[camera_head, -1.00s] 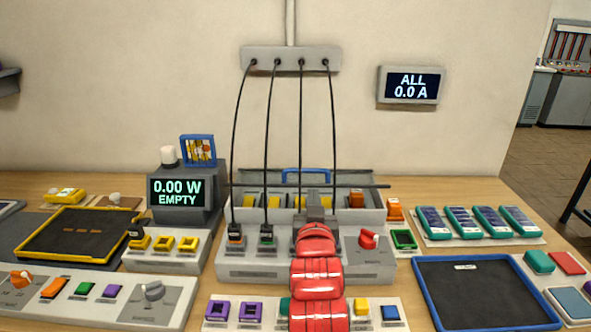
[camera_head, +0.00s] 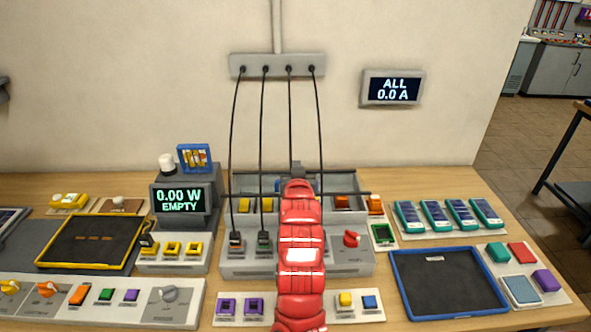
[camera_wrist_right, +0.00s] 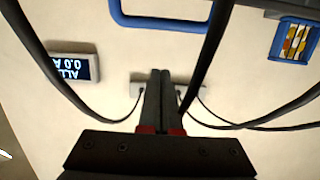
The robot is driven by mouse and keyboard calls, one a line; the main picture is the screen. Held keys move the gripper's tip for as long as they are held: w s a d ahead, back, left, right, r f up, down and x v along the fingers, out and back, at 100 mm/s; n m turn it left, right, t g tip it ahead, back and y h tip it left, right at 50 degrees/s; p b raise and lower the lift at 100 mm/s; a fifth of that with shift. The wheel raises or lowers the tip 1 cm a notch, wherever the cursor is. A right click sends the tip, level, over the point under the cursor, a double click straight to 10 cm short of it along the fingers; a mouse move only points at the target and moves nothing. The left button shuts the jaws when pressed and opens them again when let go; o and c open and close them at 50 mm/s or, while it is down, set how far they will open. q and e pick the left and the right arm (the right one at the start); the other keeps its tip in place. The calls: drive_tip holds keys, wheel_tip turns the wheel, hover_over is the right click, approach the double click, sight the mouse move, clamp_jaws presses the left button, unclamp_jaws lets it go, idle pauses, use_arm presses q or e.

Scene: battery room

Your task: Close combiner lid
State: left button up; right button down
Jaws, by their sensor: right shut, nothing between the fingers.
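The combiner (camera_head: 240,265) is a grey box on the table. Its upper bay holds yellow and orange parts, and black cables drop to its front ledge. The lid (camera_head: 345,181) stands raised at the back of the bay, so the box is open. Its blue handle (camera_wrist_right: 160,20) shows in the right wrist view; in the head view my red right arm mostly hides it. My right gripper (camera_head: 297,168) is shut and empty, reaching over the combiner by the lid's top edge. Whether it touches the lid, I cannot tell. My left gripper is out of view.
Several black cables hang from a wall bar (camera_head: 278,66) on both sides of my right arm. A dark rod (camera_head: 345,194) crosses the bay. A power display (camera_head: 180,199) stands left of the combiner. A blue-rimmed tray (camera_head: 399,285) lies to the right.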

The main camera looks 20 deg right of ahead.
drive_tip(key=x, duration=0.1)
drive_tip(key=p+x, duration=0.1)
drive_tip(key=x, duration=0.1)
drive_tip(key=shift+r, duration=0.2)
drive_tip(key=f, duration=0.1)
drive_tip(key=s+f+p, duration=0.1)
drive_tip(key=shift+a+f, duration=0.15)
drive_tip(key=shift+f, duration=0.25)
drive_tip(key=shift+s+a+f+p, duration=0.1)
drive_tip(key=shift+s+f+p, duration=0.15)
drive_tip(key=shift+f+p, duration=0.2)
drive_tip(key=shift+f, duration=0.15)
drive_tip(key=shift+t, duration=0.7)
drive_tip(key=f+b, duration=0.2)
drive_tip(key=b, duration=0.1)
drive_tip(key=s+f+b, duration=0.1)
drive_tip(key=f+b, duration=0.1)
drive_tip(key=b, duration=0.1)
drive_tip(key=s+f+b, duration=0.1)
drive_tip(key=f+b, duration=0.1)
drive_tip(key=b, duration=0.1)
drive_tip(key=shift+s+a+f, duration=0.2)
drive_tip(key=shift+a+f, duration=0.05)
drive_tip(key=shift+a, duration=0.1)
drive_tip(key=shift+s, duration=0.1)
